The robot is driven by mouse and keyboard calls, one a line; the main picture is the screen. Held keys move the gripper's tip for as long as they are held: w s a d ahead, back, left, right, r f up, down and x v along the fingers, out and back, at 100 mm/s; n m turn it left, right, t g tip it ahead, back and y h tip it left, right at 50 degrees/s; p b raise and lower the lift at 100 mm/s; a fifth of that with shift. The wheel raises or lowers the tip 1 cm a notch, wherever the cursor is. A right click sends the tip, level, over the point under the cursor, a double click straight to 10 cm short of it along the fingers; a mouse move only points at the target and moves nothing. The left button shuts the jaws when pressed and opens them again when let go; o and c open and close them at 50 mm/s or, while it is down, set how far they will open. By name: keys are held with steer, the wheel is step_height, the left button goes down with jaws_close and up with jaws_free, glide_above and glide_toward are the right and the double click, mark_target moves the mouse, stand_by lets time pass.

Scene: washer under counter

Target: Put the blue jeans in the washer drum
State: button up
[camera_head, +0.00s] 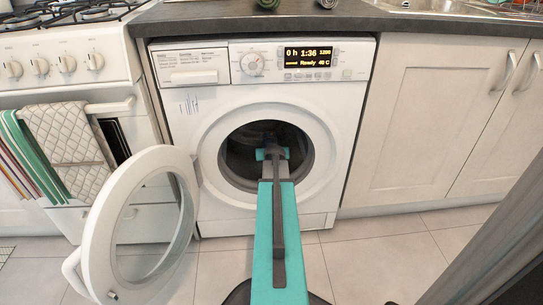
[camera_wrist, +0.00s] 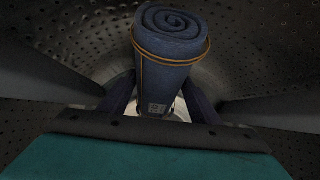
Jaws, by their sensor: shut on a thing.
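The washer (camera_head: 335,95) stands under the counter with its round door (camera_head: 100,240) swung wide open to the left. My arm reaches straight through the door opening, and my gripper is inside the drum (camera_head: 236,150), where its fingers are too dark to make out in the head view. In the wrist view the blue jeans (camera_wrist: 172,75) are a rolled bundle tied with a tan band. My gripper (camera_wrist: 160,104) is shut on the lower part of the roll, one finger on each side. The perforated drum wall (camera_wrist: 70,50) surrounds the roll. Whether the roll touches the drum is unclear.
A stove (camera_head: 65,65) with hanging towels stands left. White cupboards (camera_head: 425,120) are on the right. The tiled floor (camera_head: 400,255) at right is clear.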

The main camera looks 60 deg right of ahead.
steer(key=shift+w+d+f+b, duration=0.15)
steer(key=shift+d+f+b, duration=0.1)
steer(key=shift+f+b, duration=0.4)
steer(key=shift+w+d+f+b, duration=0.2)
steer(key=shift+f+b, duration=0.2)
steer(key=shift+f, duration=0.35)
steer(key=shift+r+p, duration=0.25)
steer(key=shift+p, duration=0.25)
steer(key=shift+d+p, duration=0.1)
steer(key=shift+p, duration=0.25)
steer(key=shift+w+d+r+g+y+p, duration=0.15)
steer(key=shift+g+y+p, duration=0.2)
steer(key=shift+p, duration=0.5)
steer(key=shift+p, duration=0.35)
steer(key=shift+w+d+r+g+y+p, duration=0.15)
steer(key=shift+g+y+p, duration=0.15)
steer(key=shift+p, duration=0.4)
steer(key=shift+y+p, duration=0.25)
steer(key=shift+p, duration=0.05)
